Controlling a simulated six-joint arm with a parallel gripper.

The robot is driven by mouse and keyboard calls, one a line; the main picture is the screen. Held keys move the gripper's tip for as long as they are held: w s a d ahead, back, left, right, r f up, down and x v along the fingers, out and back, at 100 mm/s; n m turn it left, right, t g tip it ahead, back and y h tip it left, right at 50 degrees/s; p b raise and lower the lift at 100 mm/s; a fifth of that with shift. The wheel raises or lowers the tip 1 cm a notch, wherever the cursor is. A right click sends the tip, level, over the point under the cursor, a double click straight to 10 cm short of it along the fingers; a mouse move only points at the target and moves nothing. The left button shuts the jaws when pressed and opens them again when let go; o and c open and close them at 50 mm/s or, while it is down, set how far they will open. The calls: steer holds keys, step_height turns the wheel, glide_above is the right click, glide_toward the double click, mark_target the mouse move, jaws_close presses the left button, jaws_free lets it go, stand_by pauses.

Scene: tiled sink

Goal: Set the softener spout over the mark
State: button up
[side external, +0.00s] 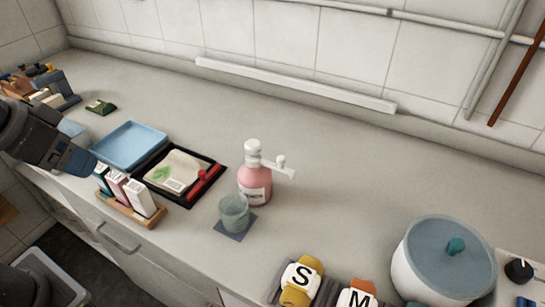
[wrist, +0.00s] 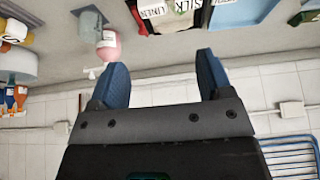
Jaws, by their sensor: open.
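The pink softener bottle (side external: 255,186) stands upright on the grey counter. In the wrist view the bottle (wrist: 109,46) hangs upside down, left of centre. My gripper (side external: 84,162) is at the left, over the counter near the blue tray, well apart from the bottle. In the wrist view my gripper's blue fingers (wrist: 160,70) are spread and empty.
A blue tray (side external: 131,143), a black tray (side external: 161,194) with a packet, and a wooden rack (side external: 128,209) of cartons lie between my gripper and the bottle. A lidded pot (side external: 442,268) and rolled cloths (side external: 298,281) are front right. Counter behind the bottle is clear.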

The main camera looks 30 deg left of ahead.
steer(key=w+d+r, duration=0.1)
steer(key=w+r, duration=0.1)
steer(key=w+d+r+m+g, duration=0.1)
steer(key=w+r, duration=0.1)
steer(key=w+d+r+m, duration=0.1)
steer(key=w, duration=0.1)
steer(key=shift+w+d+r+h, duration=0.15)
steer(key=shift+w+r+h, duration=0.15)
steer(key=shift+r, duration=0.1)
steer(key=c, duration=0.5)
steer(key=w+d+r+m, duration=0.1)
steer(key=w+d, duration=0.1)
steer(key=w+d+r+m+g, duration=0.1)
steer(key=w+d, duration=0.1)
steer(key=w, duration=0.1)
steer(key=w+d+r+m, duration=0.1)
steer(key=w+d, duration=0.1)
steer(key=shift+w+d+r+g, duration=0.1)
steer(key=shift+w+r+g, duration=0.2)
steer(key=shift+w+g, duration=0.1)
steer(key=m+g, duration=0.3)
steer(key=m, duration=0.3)
glide_above(280, 157)
step_height(280, 157, down, 4)
step_height(280, 157, down, 13)
steer(key=shift+f, duration=0.2)
jaws_close()
